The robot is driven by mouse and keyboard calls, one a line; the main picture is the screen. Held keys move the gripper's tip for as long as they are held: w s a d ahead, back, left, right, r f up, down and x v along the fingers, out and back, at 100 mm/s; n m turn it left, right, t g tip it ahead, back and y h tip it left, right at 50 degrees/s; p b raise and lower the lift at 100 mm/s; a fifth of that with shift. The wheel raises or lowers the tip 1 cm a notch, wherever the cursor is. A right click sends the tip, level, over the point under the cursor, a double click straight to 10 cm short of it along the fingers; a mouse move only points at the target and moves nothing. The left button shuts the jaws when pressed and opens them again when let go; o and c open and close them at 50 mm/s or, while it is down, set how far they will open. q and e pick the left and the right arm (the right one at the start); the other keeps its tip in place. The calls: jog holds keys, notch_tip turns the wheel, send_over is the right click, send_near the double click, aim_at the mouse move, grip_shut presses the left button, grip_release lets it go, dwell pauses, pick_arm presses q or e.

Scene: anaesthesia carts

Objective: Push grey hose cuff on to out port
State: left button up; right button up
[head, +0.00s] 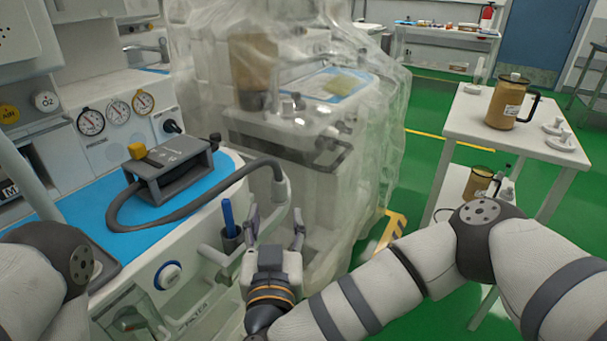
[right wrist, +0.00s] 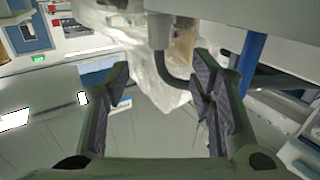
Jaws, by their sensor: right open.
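The grey hose (head: 190,207) loops from the dark box on the blue mat out past the cart's right edge. Its pale grey cuff (head: 281,190) points downward at the hose's right end. My right gripper (head: 276,226) is open just below the cuff, its fingers pointing up. In the right wrist view, a pale cylinder (right wrist: 158,30), likely the cuff, with a dark hose (right wrist: 175,76) shows between and beyond the open fingers (right wrist: 162,88); I see no grip on it. I cannot pick out the out port for certain. My left arm enters at the left; its gripper is out of view.
A blue pen (head: 228,216) stands in a holder beside my right gripper and shows in the wrist view (right wrist: 251,62). The dark box (head: 170,166) sits on the blue mat (head: 88,212). A plastic-draped cart (head: 370,130) stands close behind. A white table (head: 468,118) is at the right.

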aim_at(279, 184)
jog(key=w, duration=0.3)
jog(key=w+b, duration=0.1)
jog(key=w, duration=0.3)
jog(key=w+d, duration=0.1)
jog(key=w, duration=0.3)
jog(key=shift+w+r, duration=0.15)
jog(key=shift+w+a+r, duration=0.1)
jog(key=shift+w+r, duration=0.05)
jog(key=shift+w, duration=0.3)
pick_arm(q)
jog(key=shift+s+d+f+g, duration=0.25)
jog(key=shift+s+f+g, duration=0.05)
jog(key=shift+s+f, duration=0.5)
pick_arm(e)
jog(key=c, duration=1.2)
